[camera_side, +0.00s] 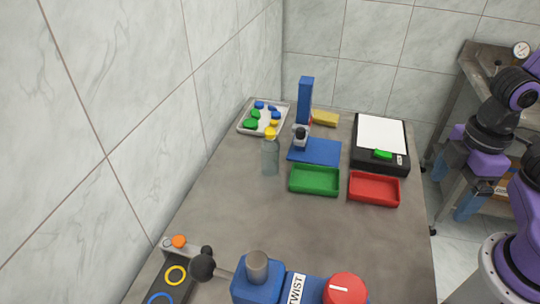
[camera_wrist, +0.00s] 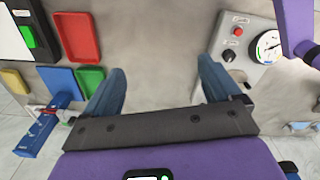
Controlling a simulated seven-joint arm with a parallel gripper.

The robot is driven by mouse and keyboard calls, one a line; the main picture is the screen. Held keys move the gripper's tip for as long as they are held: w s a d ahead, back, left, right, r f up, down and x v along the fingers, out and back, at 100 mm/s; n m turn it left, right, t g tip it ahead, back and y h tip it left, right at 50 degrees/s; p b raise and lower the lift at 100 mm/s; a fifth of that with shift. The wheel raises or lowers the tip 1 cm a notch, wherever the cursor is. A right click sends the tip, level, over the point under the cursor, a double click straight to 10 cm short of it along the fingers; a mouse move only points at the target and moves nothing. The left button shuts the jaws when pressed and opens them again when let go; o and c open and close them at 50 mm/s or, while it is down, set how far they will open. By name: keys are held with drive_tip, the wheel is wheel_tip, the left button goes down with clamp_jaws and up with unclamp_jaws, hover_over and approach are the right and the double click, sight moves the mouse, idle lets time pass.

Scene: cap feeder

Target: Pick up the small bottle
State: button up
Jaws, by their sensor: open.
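The small bottle (camera_side: 270,158) is clear with a yellow cap (camera_side: 270,133). It stands upright on the grey table, left of the blue press stand in the side view. I do not make it out in the wrist view. My gripper (camera_side: 454,188) is at the right of the side view, beyond the table's right edge and well apart from the bottle. In the wrist view my gripper (camera_wrist: 162,88) has its two blue fingers wide apart with nothing between them.
A green tray (camera_side: 314,193) and a red tray (camera_side: 398,203) lie right of the bottle. The blue press stand (camera_side: 305,95) rises behind. A grey tray (camera_side: 242,127) holds several caps. A gauge panel (camera_wrist: 233,55) shows in the wrist view. The table's middle is clear.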

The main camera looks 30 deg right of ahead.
drive_tip(key=w+a+m+t, duration=0.1)
drive_tip(key=w+a+m, duration=0.3)
drive_tip(key=w, duration=0.7)
drive_tip(key=w+a+m+t, duration=0.1)
drive_tip(key=w+a+m, duration=0.1)
drive_tip(key=w+a, duration=0.65)
drive_tip(key=m+t, duration=0.2)
drive_tip(key=m, duration=0.4)
approach(272, 140)
drive_tip(key=x, duration=0.7)
drive_tip(key=shift+s+a+f, duration=0.15)
drive_tip(key=shift+s+f, duration=0.05)
drive_tip(key=shift+f, duration=0.3)
drive_tip(key=shift+w+x, duration=0.2)
drive_tip(key=shift+x, duration=1.1)
drive_tip(key=shift+w+x, duration=0.15)
drive_tip(key=shift+x, duration=1.15)
drive_tip(key=shift+d+r, duration=0.15)
drive_tip(key=shift+d, duration=0.1)
drive_tip(key=shift+c, duration=0.4)
drive_tip(key=c, duration=1.2)
drive_tip(key=shift+r, duration=0.1)
